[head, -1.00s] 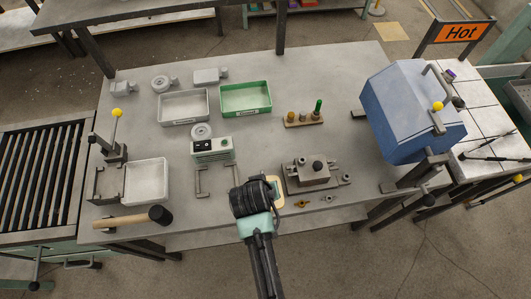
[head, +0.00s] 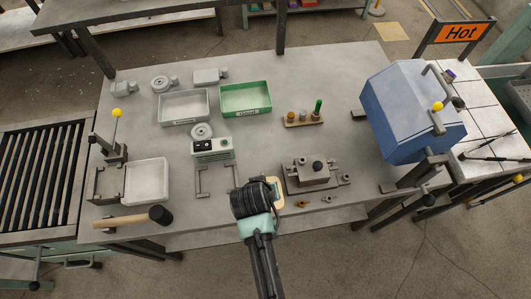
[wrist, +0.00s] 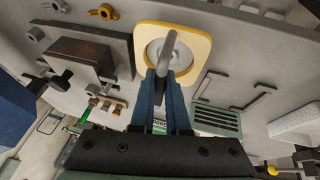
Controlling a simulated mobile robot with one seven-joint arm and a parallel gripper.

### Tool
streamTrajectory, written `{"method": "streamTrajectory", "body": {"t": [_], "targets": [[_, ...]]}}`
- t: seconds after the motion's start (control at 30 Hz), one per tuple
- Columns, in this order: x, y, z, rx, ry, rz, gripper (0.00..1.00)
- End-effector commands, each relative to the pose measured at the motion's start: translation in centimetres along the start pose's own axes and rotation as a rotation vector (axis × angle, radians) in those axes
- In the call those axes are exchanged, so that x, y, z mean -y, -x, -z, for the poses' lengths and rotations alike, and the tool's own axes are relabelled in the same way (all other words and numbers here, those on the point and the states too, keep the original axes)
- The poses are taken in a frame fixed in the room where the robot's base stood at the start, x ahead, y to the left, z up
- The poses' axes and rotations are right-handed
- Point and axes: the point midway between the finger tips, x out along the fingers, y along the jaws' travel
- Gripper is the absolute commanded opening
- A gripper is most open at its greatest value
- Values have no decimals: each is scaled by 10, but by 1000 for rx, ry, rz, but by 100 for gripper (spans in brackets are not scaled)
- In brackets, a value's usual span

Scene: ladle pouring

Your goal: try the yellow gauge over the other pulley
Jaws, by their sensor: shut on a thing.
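My gripper (wrist: 161,95) is shut on the grey handle of the yellow gauge (wrist: 203,44), which fills the upper middle of the wrist view. The gauge is a rounded yellow frame around a pale round middle; I cannot tell whether that is a face or an opening. In the head view the gauge (head: 279,192) shows at the right of my wrist, near the table's front edge, and my fingers are hidden. Another round part (head: 161,84) lies at the back left.
A grey clamp fixture (head: 312,173) stands right of the gauge, with a brass wing nut (head: 301,203) in front. Grey (head: 184,105) and green (head: 246,97) trays stand at the back. A mallet (head: 130,219) lies front left; a blue box (head: 410,110) stands right.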

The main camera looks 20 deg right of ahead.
Motion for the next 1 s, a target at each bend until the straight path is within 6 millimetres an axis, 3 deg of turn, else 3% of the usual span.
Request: {"method": "streamTrajectory", "body": {"t": [0.07, 0.1, 0.3, 0.67, 0.83, 1.0], "targets": [[0, 1, 1, -3, 0, 0, 0], [0, 1, 1, -3, 0, 0, 17], [0, 0, 1, -2, 0, 0, 48], [0, 4, 0, -1, 1, 1, 48], [1, 22, 0, -2, 1, 1, 48], [1, 53, 0, -4, 0, 1, 48]]}}
